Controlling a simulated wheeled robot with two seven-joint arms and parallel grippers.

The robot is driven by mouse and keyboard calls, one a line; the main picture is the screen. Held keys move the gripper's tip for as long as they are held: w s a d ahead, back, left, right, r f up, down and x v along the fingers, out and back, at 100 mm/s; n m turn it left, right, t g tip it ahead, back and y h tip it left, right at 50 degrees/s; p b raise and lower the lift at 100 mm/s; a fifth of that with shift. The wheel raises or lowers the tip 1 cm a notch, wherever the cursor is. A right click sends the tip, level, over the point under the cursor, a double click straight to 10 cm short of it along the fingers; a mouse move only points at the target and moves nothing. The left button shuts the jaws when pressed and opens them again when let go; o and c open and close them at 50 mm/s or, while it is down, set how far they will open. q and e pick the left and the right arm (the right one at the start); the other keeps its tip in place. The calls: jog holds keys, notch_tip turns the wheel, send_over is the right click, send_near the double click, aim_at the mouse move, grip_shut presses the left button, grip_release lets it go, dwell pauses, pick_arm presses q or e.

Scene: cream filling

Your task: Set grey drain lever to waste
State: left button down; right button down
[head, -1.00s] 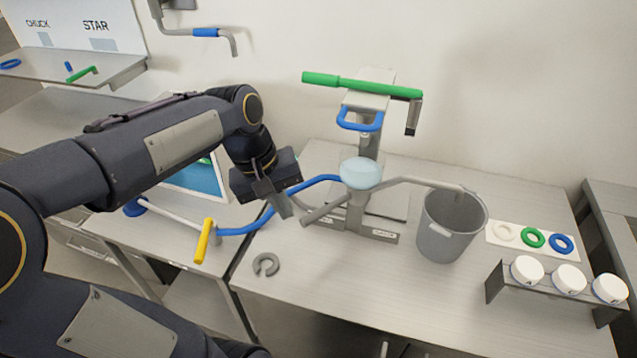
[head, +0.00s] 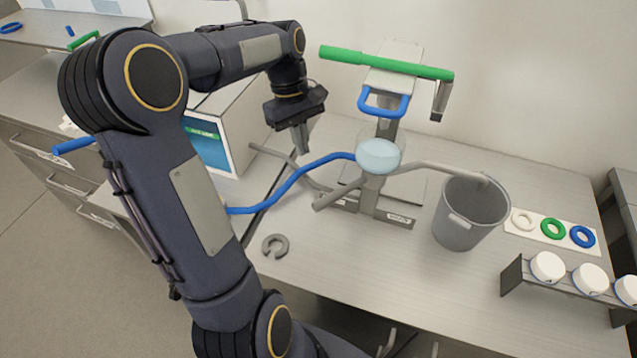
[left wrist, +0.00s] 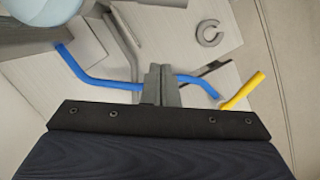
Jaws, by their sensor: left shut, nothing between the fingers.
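A grey lever (head: 336,194) sticks out to the left from the stand's valve, below a clear bowl of pale liquid (head: 378,155). Small label plates sit on the stand's foot; one (head: 400,218) appears to read waste, and the other (head: 345,204) is too small to read. My left gripper (head: 303,150) is shut and empty, pointing down behind and left of the lever, apart from it. Its fingers (left wrist: 160,88) overlap the blue hose (left wrist: 110,83) in the left wrist view; contact is unclear. My right gripper is out of view.
A thin grey tube (head: 268,151) runs behind the blue hose. A grey bucket (head: 468,212) stands under the right spout. A grey open ring (head: 275,246) lies in front. A yellow handle (left wrist: 243,92) shows near the hose's end. White jars (head: 590,278) stand at right.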

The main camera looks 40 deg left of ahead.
aim_at(340, 193)
pick_arm(q)
jog(key=s+d+f+p, duration=0.1)
jog(key=s+d+f, duration=0.1)
jog(key=d+f, duration=0.4)
jog(key=shift+a+p+x, duration=0.2)
jog(key=shift+p+x, duration=0.15)
jog(key=shift+x, duration=0.6)
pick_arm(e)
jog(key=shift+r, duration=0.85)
pick_arm(q)
jog(key=shift+f, duration=0.1)
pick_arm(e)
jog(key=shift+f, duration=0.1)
